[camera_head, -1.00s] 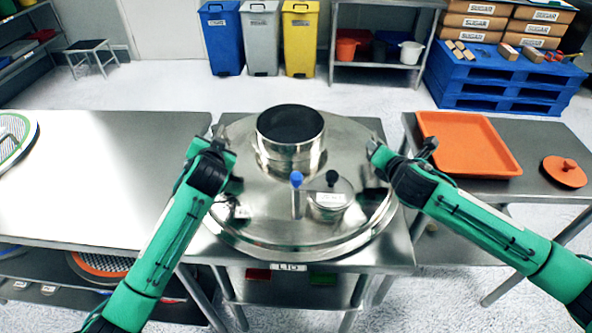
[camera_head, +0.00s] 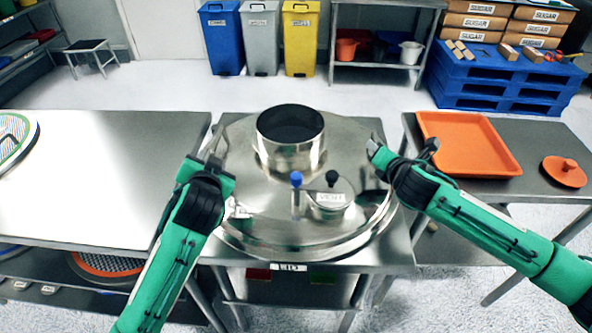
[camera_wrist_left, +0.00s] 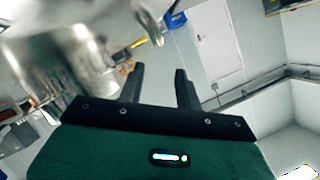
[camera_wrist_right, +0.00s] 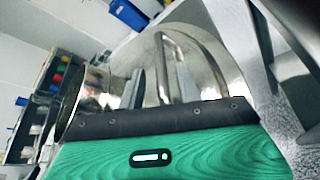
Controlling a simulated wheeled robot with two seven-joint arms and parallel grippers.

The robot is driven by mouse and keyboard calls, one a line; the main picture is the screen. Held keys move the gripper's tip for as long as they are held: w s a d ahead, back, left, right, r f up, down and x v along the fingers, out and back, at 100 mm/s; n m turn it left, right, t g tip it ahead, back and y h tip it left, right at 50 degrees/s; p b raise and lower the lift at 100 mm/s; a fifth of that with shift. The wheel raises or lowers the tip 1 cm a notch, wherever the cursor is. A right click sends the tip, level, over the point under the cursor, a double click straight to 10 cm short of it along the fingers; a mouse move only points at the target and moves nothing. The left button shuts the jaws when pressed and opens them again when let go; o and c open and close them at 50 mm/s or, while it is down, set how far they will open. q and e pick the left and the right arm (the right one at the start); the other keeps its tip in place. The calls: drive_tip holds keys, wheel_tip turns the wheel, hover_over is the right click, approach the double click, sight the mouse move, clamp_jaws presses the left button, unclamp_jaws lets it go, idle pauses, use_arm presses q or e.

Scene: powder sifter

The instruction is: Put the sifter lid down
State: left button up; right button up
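The sifter lid (camera_head: 237,160) is a wide, shiny metal dome with a tall open collar (camera_head: 290,152). It lies level on a steel table with a "LID" label (camera_head: 289,267) at its front edge. My left gripper (camera_head: 213,150) is at the lid's left rim. In the left wrist view it is open and empty (camera_wrist_left: 158,82), apart from the blurred lid. My right gripper (camera_head: 376,152) is at the lid's right side. In the right wrist view its spread fingers (camera_wrist_right: 161,88) stand on either side of one leg of the lid's loop handle (camera_wrist_right: 205,60).
A small labelled cap (camera_head: 331,198) and a blue-knobbed lever (camera_head: 296,182) stick up from the lid. An orange tray (camera_head: 466,145) and an orange disc (camera_head: 565,172) lie on the right table. The left table (camera_head: 100,180) is mostly bare.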

drive_tip(key=v, duration=1.1)
drive_tip(key=shift+s, duration=0.25)
drive_tip(key=shift+d, duration=0.1)
